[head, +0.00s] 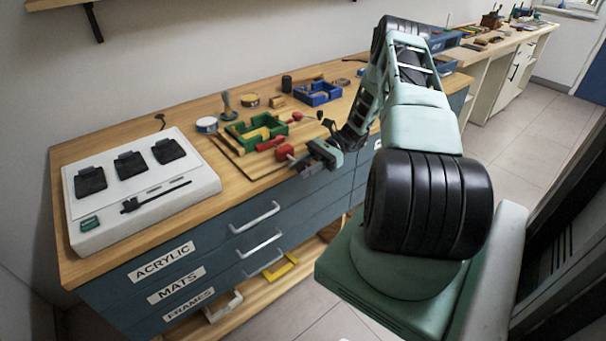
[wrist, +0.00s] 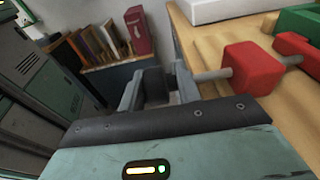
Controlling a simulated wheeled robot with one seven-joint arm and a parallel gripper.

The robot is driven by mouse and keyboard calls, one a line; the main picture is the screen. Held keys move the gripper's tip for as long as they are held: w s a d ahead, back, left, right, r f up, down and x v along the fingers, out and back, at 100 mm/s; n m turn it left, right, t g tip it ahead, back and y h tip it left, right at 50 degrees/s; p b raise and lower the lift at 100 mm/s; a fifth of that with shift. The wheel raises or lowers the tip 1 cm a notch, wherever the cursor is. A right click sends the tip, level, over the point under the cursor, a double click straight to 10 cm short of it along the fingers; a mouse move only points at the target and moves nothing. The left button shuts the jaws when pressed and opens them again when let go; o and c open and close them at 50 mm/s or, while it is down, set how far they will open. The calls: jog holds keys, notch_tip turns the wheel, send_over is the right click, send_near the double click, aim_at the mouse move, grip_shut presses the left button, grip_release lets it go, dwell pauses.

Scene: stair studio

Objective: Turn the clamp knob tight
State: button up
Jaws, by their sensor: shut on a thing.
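The red clamp (head: 284,152) is at the front edge of the wooden bench in the head view. In the wrist view its red block (wrist: 252,66) is right of my fingers, and a grey screw rod (wrist: 212,75) runs from it toward them. My gripper (head: 316,157) is at the rod's outer end, just off the bench edge. In the wrist view my gripper (wrist: 160,88) is shut on the clamp knob. The knob is mostly hidden by the fingers, so its turn angle cannot be read.
A green tray (head: 257,130) and blue tray (head: 318,94) stand behind the clamp. A white board with black pads (head: 205,178) lies at the left. Drawers with handles (head: 254,216) are below the bench edge. Books (wrist: 95,45) stand on a shelf in the wrist view.

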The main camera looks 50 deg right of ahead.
jog(key=shift+s+a+f+y+b, duration=0.1)
jog(key=shift+s+f+y+b, duration=0.1)
jog(key=shift+s+y+b, duration=0.15)
dwell(0.3)
jog(key=o, duration=0.7)
jog(key=shift+o, duration=0.2)
jog(key=shift+w+r, duration=0.15)
jog(key=shift+r, duration=0.05)
jog(key=b+v, duration=0.5)
jog(key=v, duration=1.2)
jog(key=shift+d, duration=0.25)
